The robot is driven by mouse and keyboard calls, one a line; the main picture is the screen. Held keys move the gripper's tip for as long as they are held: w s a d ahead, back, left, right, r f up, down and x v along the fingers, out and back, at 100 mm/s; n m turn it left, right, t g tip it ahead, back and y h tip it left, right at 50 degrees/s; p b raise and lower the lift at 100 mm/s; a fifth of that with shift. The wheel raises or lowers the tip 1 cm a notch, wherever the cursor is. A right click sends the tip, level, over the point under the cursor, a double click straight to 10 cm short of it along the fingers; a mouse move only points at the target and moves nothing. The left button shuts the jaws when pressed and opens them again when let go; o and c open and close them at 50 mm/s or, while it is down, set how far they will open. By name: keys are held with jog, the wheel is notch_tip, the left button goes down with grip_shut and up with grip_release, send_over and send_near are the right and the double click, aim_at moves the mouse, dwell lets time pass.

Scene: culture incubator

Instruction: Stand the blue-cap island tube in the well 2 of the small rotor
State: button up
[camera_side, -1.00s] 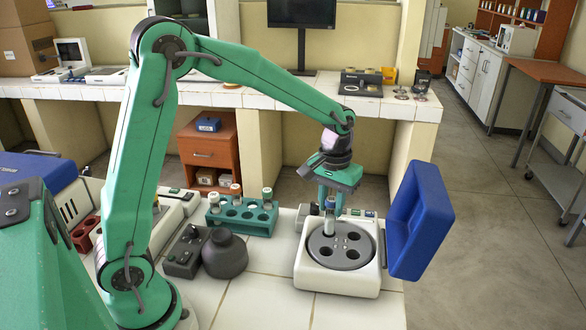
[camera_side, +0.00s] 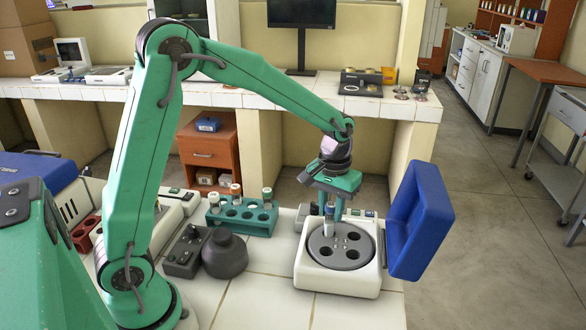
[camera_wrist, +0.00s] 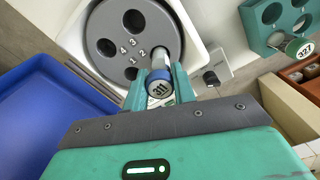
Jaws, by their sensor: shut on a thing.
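My gripper (camera_wrist: 152,88) is shut on the blue-cap tube (camera_wrist: 159,89), whose cap top reads 311 in the wrist view. In the side view my gripper (camera_side: 331,205) holds this tube (camera_side: 329,224) over the back left of the small rotor (camera_side: 340,260). The rotor is a grey disc with numbered wells, also in the wrist view (camera_wrist: 112,18). The tube's lower end lies at the well beside the number 2 and covers much of it. I cannot tell whether its tip is inside the well. The other wells in view look empty.
The white centrifuge body (camera_side: 335,282) surrounds the rotor; its blue lid (camera_side: 420,220) stands open at the right. A teal rack (camera_side: 243,220) with several tubes stands to the left. A dark round pot (camera_side: 225,254) sits in front of the rack.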

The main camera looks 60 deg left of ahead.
jog(key=shift+f, duration=1.4)
jog(key=o, duration=1.4)
jog(key=shift+r, duration=0.15)
jog(key=shift+r, duration=3.6)
